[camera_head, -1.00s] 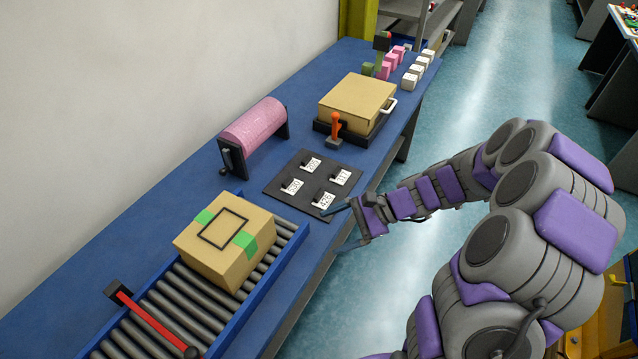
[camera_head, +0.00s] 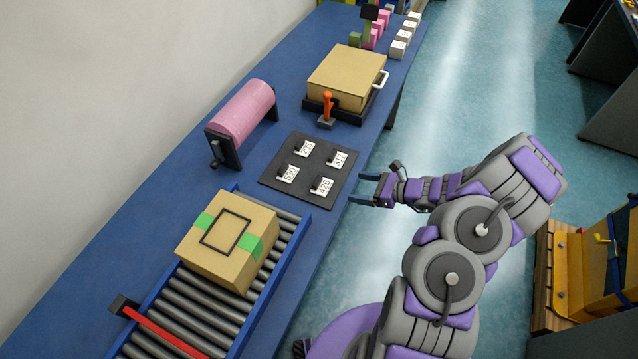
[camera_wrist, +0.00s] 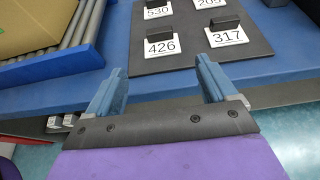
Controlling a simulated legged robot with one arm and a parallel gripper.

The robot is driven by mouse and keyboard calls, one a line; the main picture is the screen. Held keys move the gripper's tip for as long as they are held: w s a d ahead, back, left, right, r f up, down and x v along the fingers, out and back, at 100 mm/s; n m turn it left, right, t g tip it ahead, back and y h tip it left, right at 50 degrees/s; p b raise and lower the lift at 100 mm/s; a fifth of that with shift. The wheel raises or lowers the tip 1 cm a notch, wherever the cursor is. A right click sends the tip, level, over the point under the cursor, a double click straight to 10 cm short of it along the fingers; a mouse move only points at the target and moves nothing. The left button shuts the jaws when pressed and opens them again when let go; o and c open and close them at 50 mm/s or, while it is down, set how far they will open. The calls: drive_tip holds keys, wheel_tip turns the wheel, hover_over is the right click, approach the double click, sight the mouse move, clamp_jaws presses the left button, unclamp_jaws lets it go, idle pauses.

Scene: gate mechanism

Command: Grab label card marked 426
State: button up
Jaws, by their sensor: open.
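The label card marked 426 (camera_head: 322,186) is a small white card with a black tab, on the dark board (camera_head: 268,176) at its corner nearest the table's front edge. In the wrist view the 426 card (camera_wrist: 161,46) lies ahead, between the directions of the two fingers and nearer the left one. Cards 317 (camera_wrist: 228,37), 530 (camera_wrist: 157,13) and 205 (camera_wrist: 209,3) sit on the same board. My gripper (camera_head: 362,190) is open and empty, just off the table's front edge, apart from the card. In the wrist view its blue fingers (camera_wrist: 158,88) are spread wide.
A cardboard box (camera_head: 228,240) with green tape stands on the roller conveyor (camera_head: 180,300) left of the board. A pink roll (camera_head: 243,112) lies behind. A box on a black base with an orange lever (camera_head: 327,105) stands beyond the board. Bare blue table surrounds the board.

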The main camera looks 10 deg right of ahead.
drive_tip(key=b, duration=0.1)
approach(320, 181)
drive_tip(key=x, duration=0.2)
drive_tip(key=shift+w+a+f, duration=0.1)
drive_tip(key=shift+a+f, duration=0.15)
drive_tip(key=shift+f, duration=0.2)
drive_tip(key=shift+b+x, duration=0.8)
drive_tip(key=shift+x, duration=2.1)
drive_tip(key=shift+w+r, duration=0.1)
drive_tip(key=shift+r, duration=0.05)
drive_tip(key=c, duration=0.8)
drive_tip(key=shift+r, duration=0.1)
